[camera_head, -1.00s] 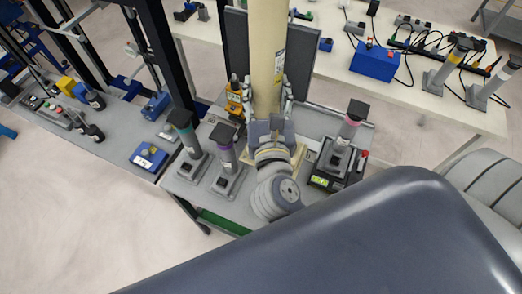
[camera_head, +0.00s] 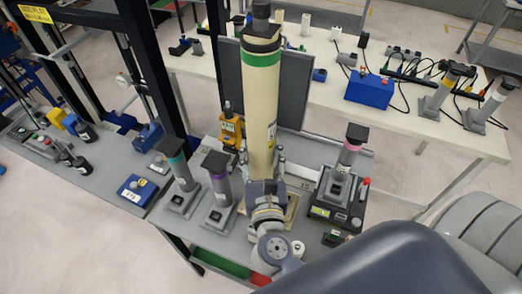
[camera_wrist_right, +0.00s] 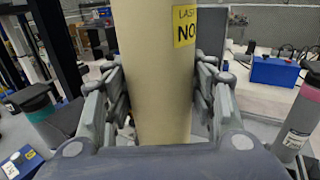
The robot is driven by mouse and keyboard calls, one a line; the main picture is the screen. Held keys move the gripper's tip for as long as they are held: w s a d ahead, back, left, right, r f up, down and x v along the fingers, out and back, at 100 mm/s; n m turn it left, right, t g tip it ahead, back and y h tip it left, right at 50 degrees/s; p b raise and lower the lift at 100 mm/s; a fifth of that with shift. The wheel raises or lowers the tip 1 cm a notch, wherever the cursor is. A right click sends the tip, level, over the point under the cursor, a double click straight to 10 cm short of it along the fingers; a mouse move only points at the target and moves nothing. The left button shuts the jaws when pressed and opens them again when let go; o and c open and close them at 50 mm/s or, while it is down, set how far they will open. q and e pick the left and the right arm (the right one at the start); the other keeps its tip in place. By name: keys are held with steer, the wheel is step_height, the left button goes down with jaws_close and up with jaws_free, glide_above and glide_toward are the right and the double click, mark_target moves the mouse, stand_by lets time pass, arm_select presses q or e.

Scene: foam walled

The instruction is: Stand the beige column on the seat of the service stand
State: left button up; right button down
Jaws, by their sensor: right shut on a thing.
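The beige column (camera_head: 258,115) stands near upright in the head view, leaning slightly in the picture. It has a green band and a dark cap at its top. My right gripper (camera_head: 262,180) is shut around its lower part. In the right wrist view the fingers lie on both sides of the column (camera_wrist_right: 155,85), which bears a yellow label. A beige seat plate (camera_head: 290,208) shows at the column's foot on the grey service stand (camera_head: 212,231). My wrist hides the foot, so I cannot tell whether it touches the seat. My left gripper is not in view.
Grey posts with teal (camera_head: 178,168), purple (camera_head: 217,180) and pink (camera_head: 350,152) bands stand close on both sides. A yellow device (camera_head: 231,128) and a dark panel (camera_head: 298,85) are behind. A white table (camera_head: 400,115) with a blue box (camera_head: 370,90) lies beyond.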

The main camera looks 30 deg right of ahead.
mark_target(262, 175)
steer(key=shift+w+f, duration=0.1)
steer(key=shift+f, duration=0.1)
steer(key=shift+f+b, duration=0.25)
steer(key=shift+b, duration=0.2)
step_height(262, 175, down, 4)
steer(key=b, duration=0.3)
steer(key=shift+r, duration=0.1)
steer(key=shift+b, duration=0.3)
steer(key=c, duration=1)
jaws_free()
steer(key=shift+f, duration=0.3)
steer(key=o, duration=0.3)
steer(key=shift+r, duration=0.1)
